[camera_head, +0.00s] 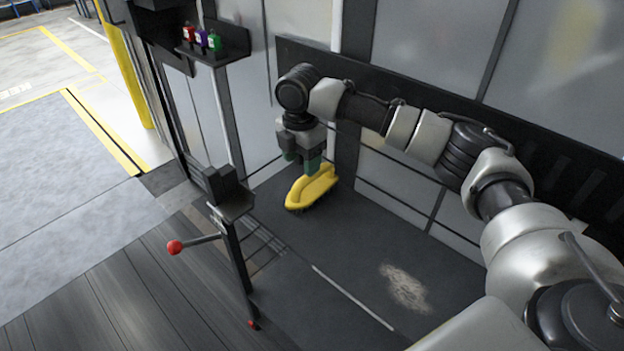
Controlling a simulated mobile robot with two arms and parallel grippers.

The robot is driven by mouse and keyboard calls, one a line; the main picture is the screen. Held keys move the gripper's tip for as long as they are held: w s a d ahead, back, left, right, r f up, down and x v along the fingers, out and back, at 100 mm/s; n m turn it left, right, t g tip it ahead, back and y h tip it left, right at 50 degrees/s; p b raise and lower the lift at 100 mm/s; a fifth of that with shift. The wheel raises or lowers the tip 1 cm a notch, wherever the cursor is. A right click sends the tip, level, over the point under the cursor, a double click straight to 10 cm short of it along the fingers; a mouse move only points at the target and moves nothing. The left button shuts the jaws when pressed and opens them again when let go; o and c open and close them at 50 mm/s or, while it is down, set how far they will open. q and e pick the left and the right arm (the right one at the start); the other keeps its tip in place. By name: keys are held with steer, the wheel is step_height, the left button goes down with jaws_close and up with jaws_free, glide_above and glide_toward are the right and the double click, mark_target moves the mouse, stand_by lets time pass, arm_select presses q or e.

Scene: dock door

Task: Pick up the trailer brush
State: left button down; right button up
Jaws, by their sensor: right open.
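The trailer brush (309,190) is yellow with dark bristles underneath. It lies on the dark floor near the wall panels, in the middle of the head view. My right gripper (302,164) is directly above the brush, pointing down, with its greenish fingertips at or just over the brush's top. The gripper is open; I cannot tell whether the fingers touch the brush or straddle its handle. Part of the brush's far side is hidden by the fingers. My left gripper is not in view.
A dark post with a red-knobbed lever (196,243) stands left of the brush. A small shelf (222,56) holds red, purple and green bottles. A pale dusty patch (405,287) lies on the floor. A yellow post (126,65) stands at the doorway. Wall panels are close behind the brush.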

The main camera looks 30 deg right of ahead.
mark_target(301, 181)
steer(key=shift+s+a+f, duration=0.1)
steer(key=shift+s+f, duration=0.05)
steer(key=shift+f, duration=0.45)
steer(key=shift+s+f, duration=0.1)
steer(key=shift+f, duration=0.45)
steer(key=shift+w+f, duration=0.1)
steer(key=shift+f, duration=0.25)
steer(key=f, duration=0.2)
steer(key=w+f, duration=0.1)
steer(key=f, duration=0.1)
steer(key=shift+f+b, duration=0.1)
steer(key=shift+b, duration=0.2)
steer(key=shift+f, duration=0.5)
steer(key=c, duration=1.1)
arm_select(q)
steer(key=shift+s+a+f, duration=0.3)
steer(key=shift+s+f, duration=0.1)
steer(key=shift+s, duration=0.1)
arm_select(e)
steer(key=shift+o, duration=0.2)
steer(key=shift+r, duration=0.1)
